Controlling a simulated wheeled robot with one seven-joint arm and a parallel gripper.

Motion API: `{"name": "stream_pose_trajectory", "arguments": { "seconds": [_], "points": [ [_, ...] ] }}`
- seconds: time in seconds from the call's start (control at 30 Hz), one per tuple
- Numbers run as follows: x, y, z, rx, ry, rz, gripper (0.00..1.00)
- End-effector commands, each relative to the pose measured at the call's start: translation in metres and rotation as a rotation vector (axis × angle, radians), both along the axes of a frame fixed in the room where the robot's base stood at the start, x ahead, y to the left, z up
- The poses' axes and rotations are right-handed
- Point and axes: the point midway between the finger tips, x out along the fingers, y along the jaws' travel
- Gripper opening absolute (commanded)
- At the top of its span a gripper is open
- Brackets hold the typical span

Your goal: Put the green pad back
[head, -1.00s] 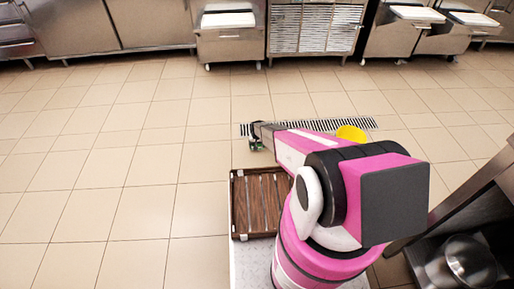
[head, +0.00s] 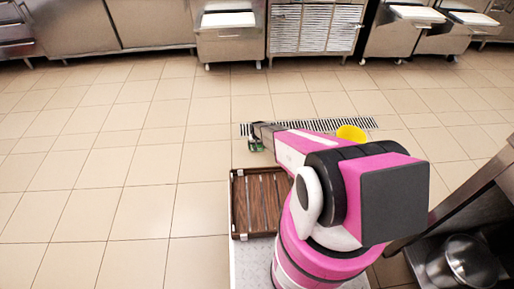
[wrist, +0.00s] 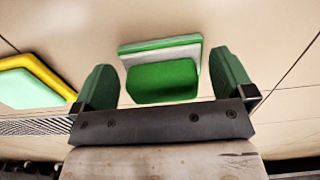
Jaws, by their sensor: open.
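A green and pale grey block (wrist: 163,82), which looks like the green pad, shows in the wrist view just past the fingertips, in line with the gap between them. My gripper (wrist: 160,85) is open, with one green finger on each side of that gap. I cannot tell how far the block is from the fingers or whether it touches anything. In the head view my gripper (head: 257,146) is over the tiled floor, near the drain grate, with small green parts at its end. The pad cannot be told apart from the green fingers there.
A brown slatted tray (head: 240,207) is beside my arm's base. A steel bench (head: 480,205) is at right. The floor at left is clear.

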Motion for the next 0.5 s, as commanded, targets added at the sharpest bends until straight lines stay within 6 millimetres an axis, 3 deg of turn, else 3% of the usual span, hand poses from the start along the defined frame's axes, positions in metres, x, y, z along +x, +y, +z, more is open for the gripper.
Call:
{"name": "stream_pose_trajectory", "arguments": {
  "seconds": [0.5],
  "points": [
    [-0.002,0.000,0.093,0.000,-0.001,0.000,1.00]
  ]
}}
